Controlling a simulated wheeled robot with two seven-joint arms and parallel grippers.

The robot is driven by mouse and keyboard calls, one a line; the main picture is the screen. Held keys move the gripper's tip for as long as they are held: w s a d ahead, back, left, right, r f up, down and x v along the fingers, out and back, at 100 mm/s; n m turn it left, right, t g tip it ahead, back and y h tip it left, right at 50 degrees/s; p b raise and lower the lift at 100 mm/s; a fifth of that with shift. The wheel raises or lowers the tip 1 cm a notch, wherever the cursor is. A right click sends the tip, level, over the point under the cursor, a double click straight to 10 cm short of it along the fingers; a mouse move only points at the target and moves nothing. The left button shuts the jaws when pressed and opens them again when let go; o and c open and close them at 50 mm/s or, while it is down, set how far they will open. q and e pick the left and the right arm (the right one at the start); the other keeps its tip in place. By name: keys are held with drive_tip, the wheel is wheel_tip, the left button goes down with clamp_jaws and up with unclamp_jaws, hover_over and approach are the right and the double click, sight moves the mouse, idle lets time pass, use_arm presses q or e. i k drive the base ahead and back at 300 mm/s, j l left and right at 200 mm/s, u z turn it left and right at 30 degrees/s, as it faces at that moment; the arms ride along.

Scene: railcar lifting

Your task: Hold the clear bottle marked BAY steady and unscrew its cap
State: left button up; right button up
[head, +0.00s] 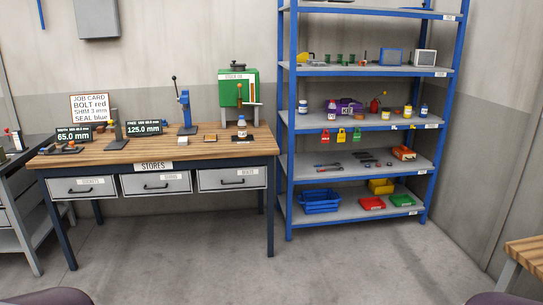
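A small bottle (242,128) with a blue cap stands upright on the right part of the wooden workbench, in front of the green cabinet. More small bottles stand on the middle shelf of the blue rack, among them a bottle (303,107) with a dark cap at the left and a bottle (423,110) with a blue top at the right. The labels are too small to read, so I cannot tell which bottle is marked BAY. Neither of my grippers shows in the head view; only dark rounded parts, possibly my arms, show at the bottom corners.
The workbench (190,148) marked STORES has three drawers, a blue hand press (185,112) and a green cabinet (238,88). The blue rack (288,140) stands right of it, with bins low down. A wooden table edge (527,251) is at far right. The floor between is clear.

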sight(242, 124)
drive_tip(key=i, duration=3.15)
